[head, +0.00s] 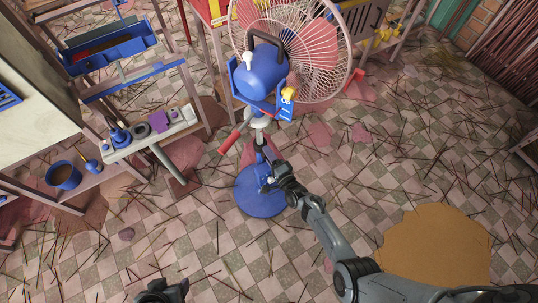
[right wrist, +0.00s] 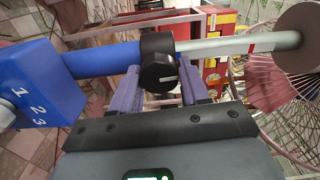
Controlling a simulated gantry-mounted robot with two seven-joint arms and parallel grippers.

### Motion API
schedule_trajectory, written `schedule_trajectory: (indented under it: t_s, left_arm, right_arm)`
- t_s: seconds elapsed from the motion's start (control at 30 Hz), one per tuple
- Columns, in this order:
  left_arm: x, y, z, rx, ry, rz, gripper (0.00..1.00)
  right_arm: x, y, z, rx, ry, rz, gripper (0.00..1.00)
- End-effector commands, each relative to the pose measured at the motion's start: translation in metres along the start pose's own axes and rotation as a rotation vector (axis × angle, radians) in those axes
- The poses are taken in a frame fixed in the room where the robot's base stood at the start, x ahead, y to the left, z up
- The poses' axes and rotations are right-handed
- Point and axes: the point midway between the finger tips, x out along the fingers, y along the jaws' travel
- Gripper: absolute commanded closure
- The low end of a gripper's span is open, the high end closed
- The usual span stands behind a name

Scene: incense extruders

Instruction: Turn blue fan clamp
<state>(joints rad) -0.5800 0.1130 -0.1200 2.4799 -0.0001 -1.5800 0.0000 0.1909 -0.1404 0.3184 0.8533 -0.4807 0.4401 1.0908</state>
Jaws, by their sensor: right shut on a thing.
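The blue standing fan (head: 262,72) has a wire cage and a round blue base (head: 262,197). Its pole runs across the right wrist view as a blue tube (right wrist: 100,60) and a thinner grey tube (right wrist: 225,47) with a red mark. A black clamp with a round knob (right wrist: 158,72) sits where the tubes meet. My right gripper (right wrist: 160,84) is shut on the clamp knob, one finger on each side. In the head view my right gripper (head: 272,182) is at the lower pole. My left gripper (head: 162,291) is partly visible at the bottom edge; its fingers are unclear.
A blue box marked 1, 2, 3 (right wrist: 38,85) is on the pole beside my right gripper. A shelf with tools (head: 150,132) and a blue pot (head: 63,176) stand left. Sticks litter the checkered floor (head: 190,235); a tan patch (head: 435,245) lies right.

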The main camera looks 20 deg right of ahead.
Motion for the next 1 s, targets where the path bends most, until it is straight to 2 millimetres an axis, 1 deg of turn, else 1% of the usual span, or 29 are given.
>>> schedule_trajectory:
  t_s: [0.13,0.17,0.2,0.27,0.57,0.67,0.77,0.87,1.0]
  left_arm:
    - [0.000,0.000,0.000,-0.001,0.000,0.001,0.36]
    - [0.000,0.000,0.000,-0.001,0.000,0.001,0.36]
    - [0.000,0.000,0.000,-0.001,0.000,0.001,0.36]
    - [0.000,0.000,0.000,-0.001,0.000,0.001,0.36]
    - [0.000,-0.002,0.000,0.007,-0.001,-0.006,0.36]
    - [-0.003,-0.003,0.000,0.010,-0.002,-0.008,0.36]
    - [-0.009,-0.003,-0.002,0.012,-0.002,-0.009,0.36]
    - [-0.017,-0.003,-0.005,0.012,-0.002,-0.009,0.36]
    - [-0.027,-0.004,-0.008,0.011,-0.002,-0.009,0.36]
  right_arm:
    - [0.000,0.000,0.000,0.000,0.000,0.001,0.85]
    - [0.000,0.000,0.000,-0.001,0.000,0.001,0.50]
    - [0.000,0.000,0.000,-0.001,0.000,0.001,0.44]
    - [0.000,0.000,0.000,-0.001,0.000,0.001,0.35]
    - [-0.001,0.000,0.000,-0.001,0.000,0.001,0.34]
    - [-0.005,-0.001,0.000,-0.002,0.000,0.001,0.34]
    - [-0.015,-0.002,-0.001,-0.002,0.001,0.001,0.34]
    - [-0.030,-0.003,0.000,-0.001,0.000,0.003,0.34]
    - [-0.056,-0.003,0.000,-0.001,0.000,0.004,0.34]
